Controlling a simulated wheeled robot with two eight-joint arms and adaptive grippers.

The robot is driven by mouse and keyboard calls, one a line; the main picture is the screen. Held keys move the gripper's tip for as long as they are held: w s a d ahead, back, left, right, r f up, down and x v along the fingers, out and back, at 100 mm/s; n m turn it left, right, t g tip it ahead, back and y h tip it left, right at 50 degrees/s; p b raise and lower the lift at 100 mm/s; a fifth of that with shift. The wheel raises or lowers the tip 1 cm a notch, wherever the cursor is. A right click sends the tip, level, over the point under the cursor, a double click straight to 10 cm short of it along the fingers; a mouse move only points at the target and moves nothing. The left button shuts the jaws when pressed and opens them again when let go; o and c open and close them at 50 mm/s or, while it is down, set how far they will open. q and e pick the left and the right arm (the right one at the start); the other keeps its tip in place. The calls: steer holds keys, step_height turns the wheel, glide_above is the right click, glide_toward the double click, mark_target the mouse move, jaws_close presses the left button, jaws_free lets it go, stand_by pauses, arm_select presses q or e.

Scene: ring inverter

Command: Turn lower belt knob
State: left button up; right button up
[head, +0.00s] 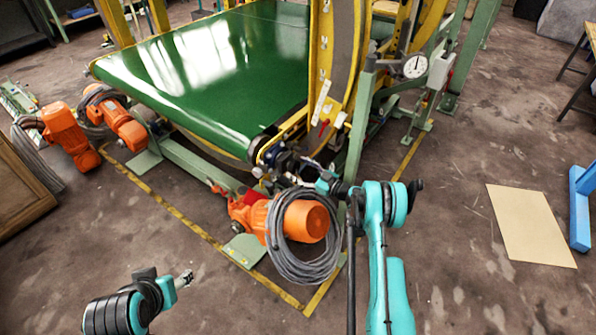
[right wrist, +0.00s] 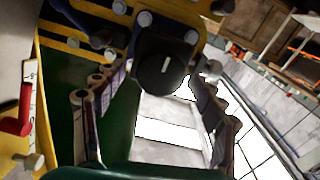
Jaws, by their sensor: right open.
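The black round knob (right wrist: 161,73) with a white mark shows in the right wrist view, on a dark mount by the yellow frame. My right gripper (right wrist: 163,82) is open, with one finger on each side of the knob; I cannot tell whether either touches it. In the head view my right gripper (head: 290,168) is at the lower near corner of the green belt (head: 220,65), and the knob is hard to make out there. My left gripper (head: 184,279) is low at the left, away from the machine; its jaw opening is too small to judge.
An orange motor (head: 305,221) with a coil of grey cable (head: 303,262) sits just below my right gripper. A red lever (right wrist: 17,112) is at the left in the wrist view. A tan sheet (head: 530,224) lies on the open floor at right.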

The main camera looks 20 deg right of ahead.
steer(key=shift+w+a, duration=0.2)
steer(key=shift+c, duration=0.2)
steer(key=c, duration=1.1)
